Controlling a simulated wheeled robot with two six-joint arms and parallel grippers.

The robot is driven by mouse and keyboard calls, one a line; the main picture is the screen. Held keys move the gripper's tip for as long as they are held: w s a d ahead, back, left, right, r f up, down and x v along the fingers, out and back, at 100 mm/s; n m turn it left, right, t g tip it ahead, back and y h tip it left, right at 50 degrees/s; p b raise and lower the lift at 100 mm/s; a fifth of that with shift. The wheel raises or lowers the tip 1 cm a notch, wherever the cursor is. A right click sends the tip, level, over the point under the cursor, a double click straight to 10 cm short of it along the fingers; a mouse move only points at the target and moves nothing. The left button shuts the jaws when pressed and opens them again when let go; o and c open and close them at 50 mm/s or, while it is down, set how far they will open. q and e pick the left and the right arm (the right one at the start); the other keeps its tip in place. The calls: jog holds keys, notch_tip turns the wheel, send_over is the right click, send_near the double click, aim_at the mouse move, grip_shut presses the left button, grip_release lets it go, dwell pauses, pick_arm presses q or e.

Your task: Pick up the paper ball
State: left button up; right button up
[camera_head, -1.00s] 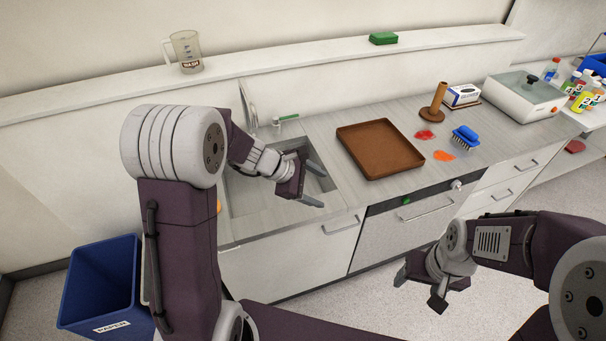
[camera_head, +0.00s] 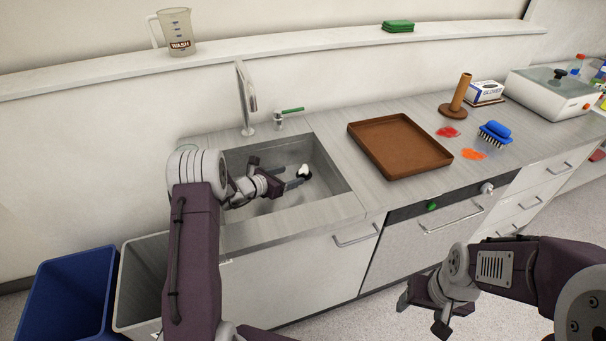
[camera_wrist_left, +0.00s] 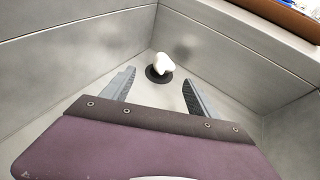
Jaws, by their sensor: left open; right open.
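The paper ball (camera_head: 304,170) is a small white crumpled lump in the sink (camera_head: 335,172). In the left wrist view the paper ball (camera_wrist_left: 163,63) lies at the dark round drain (camera_wrist_left: 159,75), near the sink's far corner. My left gripper (camera_head: 292,172) reaches down into the sink. In the left wrist view its open fingers (camera_wrist_left: 160,88) point at the ball, which shows beyond and between the tips, apart from them. My right gripper (camera_head: 424,314) is open and empty, low in front of the cabinets.
The faucet (camera_head: 246,100) stands behind the sink. A brown tray (camera_head: 400,146) lies right of it, with a blue brush (camera_head: 494,133) and red and orange spills further right. A blue bin (camera_head: 68,295) and a grey bin (camera_head: 140,275) stand at the lower left.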

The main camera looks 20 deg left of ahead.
aim_at(300, 172)
pick_arm(q)
jog(key=shift+w+d, duration=0.6)
jog(key=x, duration=0.5)
jog(key=shift+w+d+f, duration=0.1)
jog(key=shift+w+f, duration=0.1)
jog(key=shift+w, duration=0.15)
jog(key=c, duration=1.4)
